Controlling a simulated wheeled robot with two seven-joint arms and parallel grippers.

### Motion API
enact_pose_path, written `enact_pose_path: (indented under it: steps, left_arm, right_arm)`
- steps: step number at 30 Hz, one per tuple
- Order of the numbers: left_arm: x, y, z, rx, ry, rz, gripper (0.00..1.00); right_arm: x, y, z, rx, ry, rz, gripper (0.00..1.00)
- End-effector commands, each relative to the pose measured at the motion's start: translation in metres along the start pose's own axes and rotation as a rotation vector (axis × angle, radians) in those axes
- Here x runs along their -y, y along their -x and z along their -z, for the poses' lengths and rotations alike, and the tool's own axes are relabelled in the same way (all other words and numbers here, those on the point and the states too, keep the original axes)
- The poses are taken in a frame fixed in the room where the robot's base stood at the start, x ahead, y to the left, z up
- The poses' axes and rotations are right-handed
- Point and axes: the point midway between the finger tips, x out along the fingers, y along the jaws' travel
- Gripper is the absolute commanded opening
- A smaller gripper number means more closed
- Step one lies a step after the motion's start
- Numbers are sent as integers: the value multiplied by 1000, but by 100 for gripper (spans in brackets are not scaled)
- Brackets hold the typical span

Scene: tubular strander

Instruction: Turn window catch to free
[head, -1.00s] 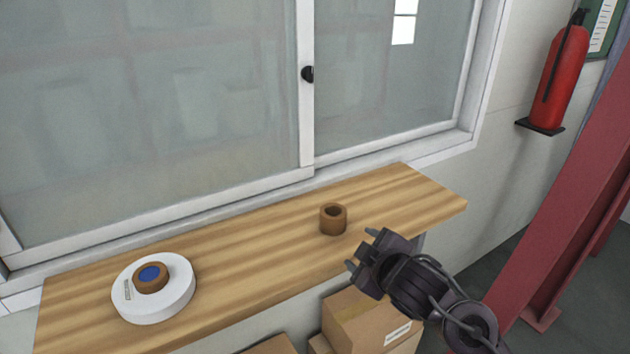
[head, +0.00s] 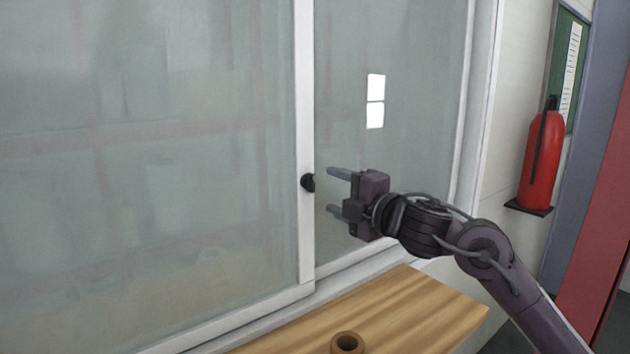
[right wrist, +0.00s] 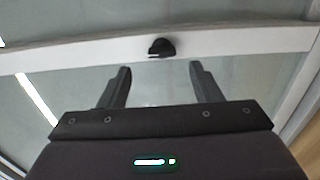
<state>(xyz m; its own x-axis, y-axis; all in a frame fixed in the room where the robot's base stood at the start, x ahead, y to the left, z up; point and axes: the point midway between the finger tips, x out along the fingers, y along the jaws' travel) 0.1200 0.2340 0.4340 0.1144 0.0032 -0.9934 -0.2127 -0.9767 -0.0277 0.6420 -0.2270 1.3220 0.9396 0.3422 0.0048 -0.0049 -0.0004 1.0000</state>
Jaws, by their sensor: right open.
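The window catch (head: 308,182) is a small black knob on the white upright frame bar between the two panes. In the right wrist view the catch (right wrist: 161,47) shows ahead of the fingers, roughly centred between them. My right gripper (head: 335,192) is open and empty, just to the right of the catch. Its two fingers, one above the other, point left toward the catch with a gap left before it. In the right wrist view both fingertips (right wrist: 160,70) are spread apart. My left gripper is in neither view.
A wooden sill board (head: 400,310) runs below the window with a brown ring (head: 347,343) on it. The window glass (head: 200,150) lies close behind my gripper.

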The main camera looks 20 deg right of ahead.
Motion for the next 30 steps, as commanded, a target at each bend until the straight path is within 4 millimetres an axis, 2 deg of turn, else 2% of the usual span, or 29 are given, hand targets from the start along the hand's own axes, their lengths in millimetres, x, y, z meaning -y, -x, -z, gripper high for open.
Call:
enact_pose_path:
  steps: [1, 3, 6, 10, 16, 21, 30]
  left_arm:
    - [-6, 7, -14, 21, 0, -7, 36]
    - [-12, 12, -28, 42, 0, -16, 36]
    - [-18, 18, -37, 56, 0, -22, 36]
    - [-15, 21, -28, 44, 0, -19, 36]
    - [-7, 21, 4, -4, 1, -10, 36]
    - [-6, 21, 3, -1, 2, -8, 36]
    - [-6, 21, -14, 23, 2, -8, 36]
  right_arm:
    - [-4, -9, 1, -2, -4, 1, 58]
    - [-4, -21, 1, -2, -5, 0, 58]
    - [-3, -36, 1, -1, -5, 1, 58]
    - [-2, -50, 0, 0, -4, 0, 58]
    - [0, -56, 0, 1, -2, 1, 58]
    - [0, -56, 0, 1, -1, 1, 57]
    - [1, -56, 0, 1, -2, 1, 18]
